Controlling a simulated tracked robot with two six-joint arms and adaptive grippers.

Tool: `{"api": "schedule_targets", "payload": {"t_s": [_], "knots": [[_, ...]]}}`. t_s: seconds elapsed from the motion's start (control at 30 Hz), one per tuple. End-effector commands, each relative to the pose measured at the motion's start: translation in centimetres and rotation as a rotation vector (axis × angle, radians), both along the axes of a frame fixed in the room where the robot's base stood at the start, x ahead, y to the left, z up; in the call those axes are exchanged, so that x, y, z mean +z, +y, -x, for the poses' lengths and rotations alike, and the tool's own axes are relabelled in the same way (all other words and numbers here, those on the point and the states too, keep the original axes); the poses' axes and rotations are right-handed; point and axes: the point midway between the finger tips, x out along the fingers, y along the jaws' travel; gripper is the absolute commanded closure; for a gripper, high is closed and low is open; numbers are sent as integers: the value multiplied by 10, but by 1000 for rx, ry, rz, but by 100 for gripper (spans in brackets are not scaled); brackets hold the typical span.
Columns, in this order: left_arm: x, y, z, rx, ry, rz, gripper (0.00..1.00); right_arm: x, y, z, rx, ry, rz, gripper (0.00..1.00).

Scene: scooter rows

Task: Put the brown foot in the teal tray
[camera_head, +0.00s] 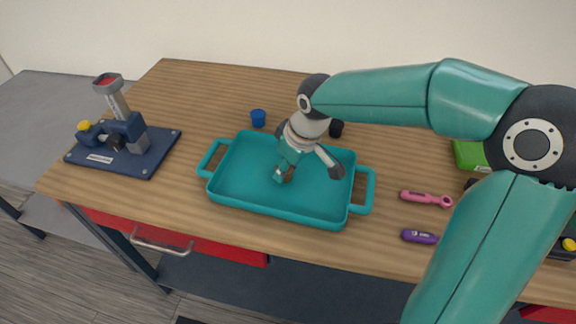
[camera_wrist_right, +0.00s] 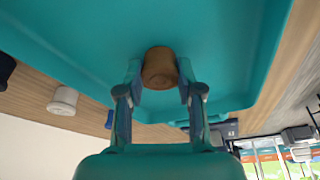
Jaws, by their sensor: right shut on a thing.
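The teal tray (camera_head: 225,190) lies on the wooden table, with a handle at each end; its inside also fills the top of the right wrist view (camera_wrist_right: 60,40). My right gripper (camera_head: 284,176) points down inside the tray's outline. It is shut on the brown foot (camera_wrist_right: 160,66), a short round piece held between the two fingertips. In the head view only a small bit of the foot (camera_head: 289,175) shows beside the fingers. I cannot tell whether the foot touches the tray floor. My left gripper is not in view.
A blue foot (camera_head: 258,118) and a black foot (camera_head: 336,129) stand behind the tray. A white one (camera_wrist_right: 63,100) shows in the wrist view. Pink (camera_head: 425,198) and purple (camera_head: 419,237) tools lie at right. A navy fixture board (camera_head: 145,160) stands at left.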

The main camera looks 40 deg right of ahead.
Motion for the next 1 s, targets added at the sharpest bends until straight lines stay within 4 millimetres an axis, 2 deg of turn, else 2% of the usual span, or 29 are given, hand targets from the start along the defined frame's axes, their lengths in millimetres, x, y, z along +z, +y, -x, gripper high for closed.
{"api": "schedule_targets", "payload": {"t_s": [0.27, 0.3, 0.4, 0.77, 0.87, 1.0], "knots": [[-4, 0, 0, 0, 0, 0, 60, -3, 0, 0, 1, 0, 0, 93], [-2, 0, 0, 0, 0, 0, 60, -1, 0, 0, 1, 0, 0, 57], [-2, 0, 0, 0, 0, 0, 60, -1, 0, 0, 1, 0, 0, 41], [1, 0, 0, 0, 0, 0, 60, 1, 1, 0, 2, 0, 1, 39], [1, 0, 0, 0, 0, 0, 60, 7, 0, 1, 2, -2, 1, 39], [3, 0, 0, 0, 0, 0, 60, 27, -2, 6, 2, -7, 2, 39]]}}
